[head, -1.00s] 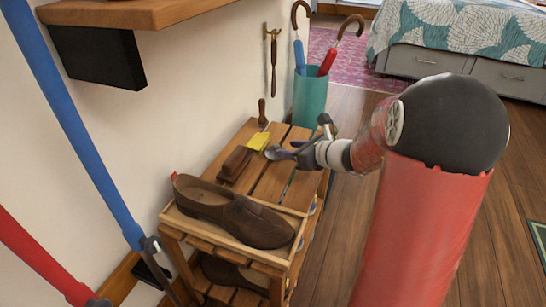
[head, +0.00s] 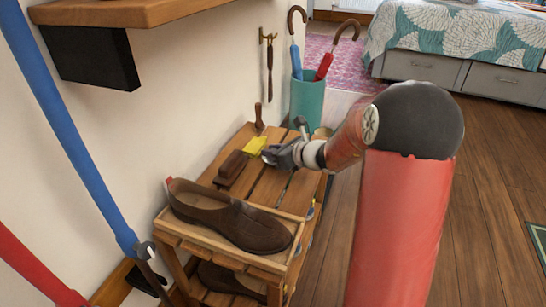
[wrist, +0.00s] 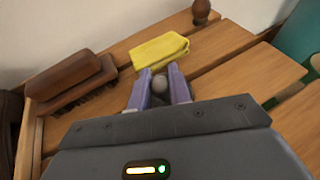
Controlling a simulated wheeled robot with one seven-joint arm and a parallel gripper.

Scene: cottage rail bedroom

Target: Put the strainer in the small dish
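My gripper (head: 268,155) is over the slatted wooden rack, close to a yellow cloth-like item. In the wrist view its two purple fingers (wrist: 160,85) stand apart. A small round grey thing (wrist: 159,82) shows between the fingertips. It may be part of the strainer, but it is too small to be sure, and I see no clear contact with the fingers. I cannot make out a small dish in either view.
The rack (head: 268,185) holds a brown shoe (head: 230,218) in front, a brown brush (head: 231,168) and the yellow item (head: 255,146). The brush also shows in the wrist view (wrist: 70,82). A teal umbrella stand (head: 306,103) stands behind. The wall is close on the left.

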